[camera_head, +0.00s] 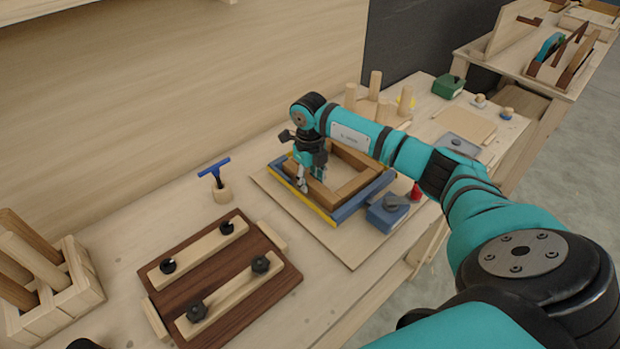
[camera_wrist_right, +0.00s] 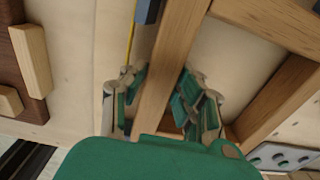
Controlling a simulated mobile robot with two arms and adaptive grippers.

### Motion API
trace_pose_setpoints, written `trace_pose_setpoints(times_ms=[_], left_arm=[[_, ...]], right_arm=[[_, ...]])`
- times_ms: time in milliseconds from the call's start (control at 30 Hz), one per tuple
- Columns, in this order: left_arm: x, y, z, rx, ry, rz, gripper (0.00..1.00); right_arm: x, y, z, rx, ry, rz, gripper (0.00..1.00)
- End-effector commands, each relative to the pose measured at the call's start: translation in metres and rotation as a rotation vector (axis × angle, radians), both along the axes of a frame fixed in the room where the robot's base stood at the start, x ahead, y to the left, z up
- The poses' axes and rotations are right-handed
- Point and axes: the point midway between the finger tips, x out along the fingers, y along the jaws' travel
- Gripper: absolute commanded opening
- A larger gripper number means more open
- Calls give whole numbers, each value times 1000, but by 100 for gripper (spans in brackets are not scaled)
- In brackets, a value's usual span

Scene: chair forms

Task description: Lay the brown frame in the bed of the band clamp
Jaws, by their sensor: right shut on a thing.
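The brown frame (camera_head: 358,183) is a four-sided wooden frame with an open middle. My right gripper (camera_head: 312,182) is shut on its near-left rail, with one finger on each side of it. In the right wrist view the rail (camera_wrist_right: 172,70) runs between the fingers (camera_wrist_right: 160,90). The band clamp has blue bars (camera_head: 350,208), a yellow strip and a blue block with a grey knob (camera_head: 388,213), on a pale board. The frame is over the clamp's bed, inside the bars' outline. I cannot tell whether it touches the bed. My left gripper is not in view.
A dark brown board (camera_head: 222,278) with pale bars and black knobs lies at the front left. A blue-handled tool (camera_head: 215,172) stands behind it. A wooden rack (camera_head: 55,290) holds sticks at far left. Pegs (camera_head: 375,85) stand behind my arm, and a green box (camera_head: 448,86) is farther back.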

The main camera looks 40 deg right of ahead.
Motion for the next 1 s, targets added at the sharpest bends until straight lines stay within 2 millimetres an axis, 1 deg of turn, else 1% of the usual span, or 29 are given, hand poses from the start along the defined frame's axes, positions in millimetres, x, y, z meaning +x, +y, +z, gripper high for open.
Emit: trace_pose_setpoints(times_ms=[33,100,400,433,633,867,1000], left_arm=[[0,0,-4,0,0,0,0],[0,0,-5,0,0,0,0],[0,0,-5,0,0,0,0],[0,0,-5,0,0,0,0],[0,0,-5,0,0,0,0],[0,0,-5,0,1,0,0],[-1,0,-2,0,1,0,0]], right_arm=[[1,-1,-3,-1,-2,-1,0],[1,-1,-5,-1,-3,-1,0],[1,0,-6,-1,-2,-1,0],[1,0,-6,-1,-2,-1,30],[0,0,-6,-1,-2,0,56],[0,0,-7,0,1,0,56],[0,0,-3,0,0,0,56]])
